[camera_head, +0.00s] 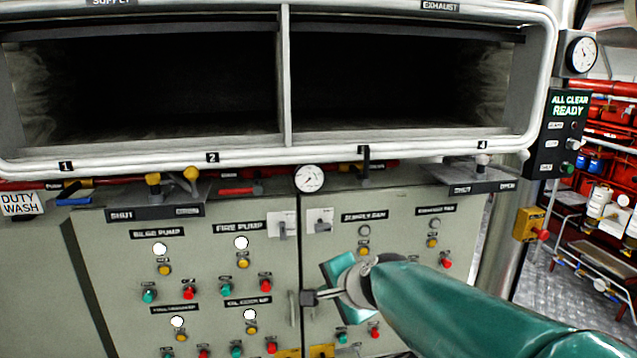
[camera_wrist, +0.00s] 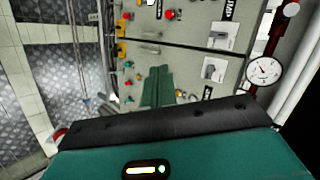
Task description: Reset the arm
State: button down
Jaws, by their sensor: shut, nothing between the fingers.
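My teal arm (camera_head: 450,305) reaches in from the lower right in the head view, in front of the grey control cabinet (camera_head: 385,200). Its end is near the seam between the two cabinet doors, and the arm hides part of the right door's lower controls. In the wrist view my gripper (camera_wrist: 157,82) shows as two teal fingers side by side, shut and empty, over the cabinet face. I cannot tell whether the fingertips touch the cabinet.
Above the cabinet is a dark two-bay opening with a pale frame (camera_head: 285,75). A round gauge (camera_head: 309,178) sits below it. An "ALL CLEAR READY" panel (camera_head: 570,105) and a yellow box (camera_head: 528,224) are on the right. Grey tread-plate floor (camera_head: 550,275) lies beyond.

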jog(key=s+d+f+n+g+h, duration=0.1)
jog(key=s+d+n, duration=0.4)
jog(key=s, duration=0.6)
jog(key=s+d+f+n+g+h, duration=0.2)
jog(key=s+d+n, duration=0.4)
jog(key=s, duration=0.5)
jog(key=d+h, duration=0.1)
jog(key=d, duration=0.1)
jog(key=shift+s+d+f+h, duration=0.2)
jog(key=shift+d+h, duration=0.1)
jog(key=shift+h, duration=0.1)
